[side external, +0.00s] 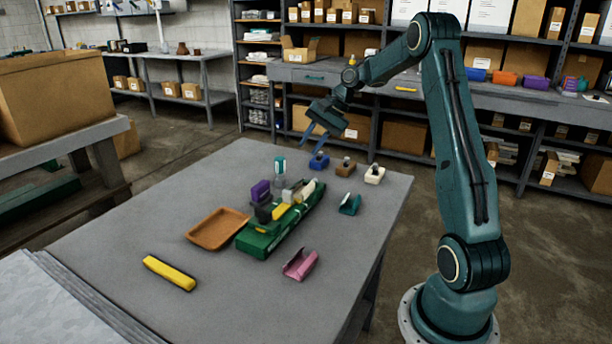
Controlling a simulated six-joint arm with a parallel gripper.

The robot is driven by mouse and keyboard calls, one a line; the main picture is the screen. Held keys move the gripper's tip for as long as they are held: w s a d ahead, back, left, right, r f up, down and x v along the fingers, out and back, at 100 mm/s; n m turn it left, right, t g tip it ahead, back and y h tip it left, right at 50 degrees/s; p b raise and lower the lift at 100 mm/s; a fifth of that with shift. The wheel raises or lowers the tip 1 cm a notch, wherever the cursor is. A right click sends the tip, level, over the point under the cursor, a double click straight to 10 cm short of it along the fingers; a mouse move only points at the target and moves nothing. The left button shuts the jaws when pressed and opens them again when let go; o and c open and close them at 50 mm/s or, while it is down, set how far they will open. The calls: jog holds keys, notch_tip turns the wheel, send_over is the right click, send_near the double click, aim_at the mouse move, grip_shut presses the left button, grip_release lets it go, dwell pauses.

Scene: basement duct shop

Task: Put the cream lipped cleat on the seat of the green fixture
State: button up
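The cream cleat (375,174) lies on the grey table near its far right corner, apart from other things. The green fixture (262,243) stands mid-table, its long body running from near left to far right. Yellow, grey, black and cream parts sit on its top; the seat is hard to make out among them.
Blue (319,161) and brown (345,167) pieces lie left of the cream cleat; a teal piece (350,204) lies nearer. An orange-brown tray (213,247) is left of the fixture. A pink channel (299,264) and yellow bar (170,272) lie in front. The table's near middle is clear.

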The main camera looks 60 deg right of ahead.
jog(key=s+a+r+n+h, duration=0.1)
jog(key=s+a+r+n, duration=0.15)
jog(key=a, duration=0.45)
jog(key=s+a+r+n, duration=0.2)
jog(key=a+r+n, duration=0.15)
jog(key=a, duration=0.35)
jog(key=s+a+r+n+h, duration=0.1)
jog(key=s+a+r+n, duration=0.1)
jog(key=a+r, duration=0.35)
jog(key=s+a+f+n, duration=0.1)
jog(key=s+a+n, duration=0.2)
jog(key=s, duration=0.6)
jog(key=s+a+f+n+h, duration=0.1)
jog(key=s+a+n, duration=0.3)
jog(key=s, duration=0.5)
jog(key=a+f, duration=0.1)
jog(key=a, duration=0.1)
jog(key=shift+s+a, duration=0.15)
jog(key=shift+a, duration=0.15)
